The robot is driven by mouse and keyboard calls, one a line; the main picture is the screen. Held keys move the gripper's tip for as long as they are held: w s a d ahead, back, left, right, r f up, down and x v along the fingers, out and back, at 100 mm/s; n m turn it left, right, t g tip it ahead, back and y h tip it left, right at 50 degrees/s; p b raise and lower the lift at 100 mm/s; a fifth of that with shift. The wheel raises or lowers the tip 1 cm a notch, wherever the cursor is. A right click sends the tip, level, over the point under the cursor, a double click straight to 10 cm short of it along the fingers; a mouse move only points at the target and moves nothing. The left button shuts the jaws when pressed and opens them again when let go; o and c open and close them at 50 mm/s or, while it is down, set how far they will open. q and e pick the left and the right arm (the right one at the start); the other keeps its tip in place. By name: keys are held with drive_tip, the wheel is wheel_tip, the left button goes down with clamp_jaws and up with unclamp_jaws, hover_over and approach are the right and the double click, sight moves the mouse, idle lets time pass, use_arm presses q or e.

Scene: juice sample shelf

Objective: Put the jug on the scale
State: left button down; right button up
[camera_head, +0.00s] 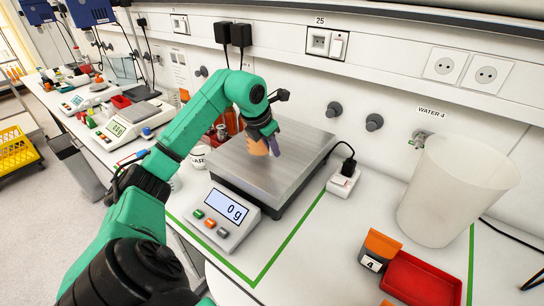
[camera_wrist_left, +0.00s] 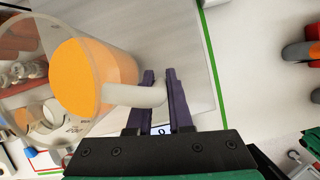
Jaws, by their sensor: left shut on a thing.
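The jug (camera_head: 257,147) is a clear vessel with orange content, and only a small orange part shows in the head view, mostly hidden behind my left gripper (camera_head: 273,143). In the left wrist view the jug (camera_wrist_left: 112,76) is large at the left, with its pale handle between the purple fingers (camera_wrist_left: 160,74), which are shut on it. The scale (camera_head: 285,182) has a steel plate and a display (camera_head: 228,206) reading 0 g. The jug is over the plate (camera_wrist_left: 180,45); with the display at zero it appears held just above. My right gripper is not in view.
A large white bin (camera_head: 452,195) stands at the right, with a red tray (camera_head: 422,280) and an orange box (camera_head: 380,248) in front. A white power box (camera_head: 344,181) sits right of the scale. Green tape (camera_head: 290,240) borders the scale area. Smaller balances (camera_head: 128,125) stand at the left.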

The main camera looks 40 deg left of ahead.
sight(271, 154)
use_arm(q)
wheel_tip(271, 154, down, 3)
drive_tip(key=shift+r+p, duration=0.15)
drive_tip(key=shift+p, duration=0.15)
drive_tip(key=shift+a+f, duration=0.15)
drive_tip(key=shift+f, duration=0.1)
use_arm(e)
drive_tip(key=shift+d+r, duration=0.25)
use_arm(q)
drive_tip(key=c, duration=1.2)
unclamp_jaws()
drive_tip(key=shift+f, duration=0.15)
drive_tip(key=shift+c, duration=0.2)
drive_tip(key=o, duration=0.4)
drive_tip(key=shift+s+d, duration=0.1)
drive_tip(key=shift+d, duration=0.1)
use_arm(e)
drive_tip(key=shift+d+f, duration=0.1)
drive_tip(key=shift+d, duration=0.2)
use_arm(q)
drive_tip(key=shift+a+r, duration=0.1)
drive_tip(key=shift+r, duration=0.1)
